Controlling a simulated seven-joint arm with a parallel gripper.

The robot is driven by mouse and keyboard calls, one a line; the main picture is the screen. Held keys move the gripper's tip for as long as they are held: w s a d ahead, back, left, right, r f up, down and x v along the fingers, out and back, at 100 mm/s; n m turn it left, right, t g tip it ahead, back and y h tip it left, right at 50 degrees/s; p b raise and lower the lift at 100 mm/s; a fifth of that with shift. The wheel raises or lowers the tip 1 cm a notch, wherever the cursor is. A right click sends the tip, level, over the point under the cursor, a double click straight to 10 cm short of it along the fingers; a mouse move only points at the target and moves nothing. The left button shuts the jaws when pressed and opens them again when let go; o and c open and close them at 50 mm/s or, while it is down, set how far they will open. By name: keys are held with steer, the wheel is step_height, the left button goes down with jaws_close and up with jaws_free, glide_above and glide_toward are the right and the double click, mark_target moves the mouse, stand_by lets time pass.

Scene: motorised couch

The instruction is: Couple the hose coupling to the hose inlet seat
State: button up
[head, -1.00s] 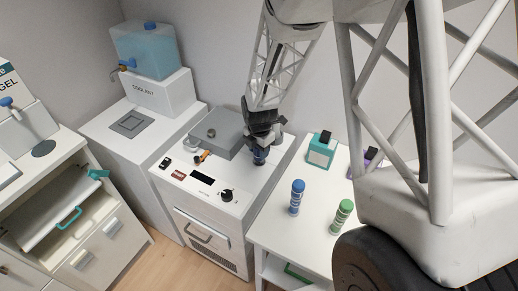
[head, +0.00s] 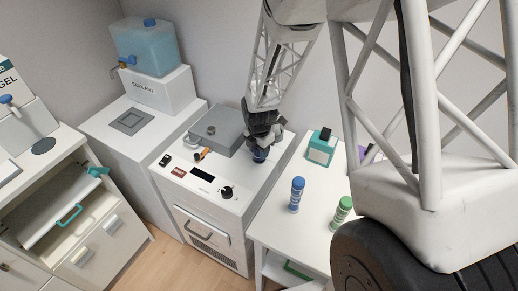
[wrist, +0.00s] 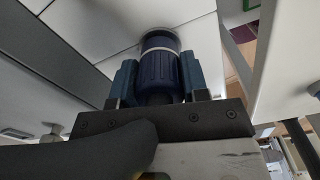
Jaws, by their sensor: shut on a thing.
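My gripper (head: 261,146) is over the right part of the white machine's top (head: 232,178). It is shut on a dark blue ribbed hose coupling (head: 259,156), which points down at that top. In the wrist view the coupling (wrist: 158,66) sits between the two blue-grey fingers of my gripper (wrist: 157,76), with a pale ring near its far end. I cannot tell whether the coupling touches the surface. No hose inlet seat is clearly visible; the coupling and gripper may hide it.
A grey box (head: 216,130), an orange-brown fitting (head: 201,154) and a black knob (head: 226,192) are on the machine. A coolant tank (head: 146,46) stands behind left.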

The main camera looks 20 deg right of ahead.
steer(key=shift+f, duration=0.25)
steer(key=o, duration=1)
steer(key=shift+r, duration=3.9)
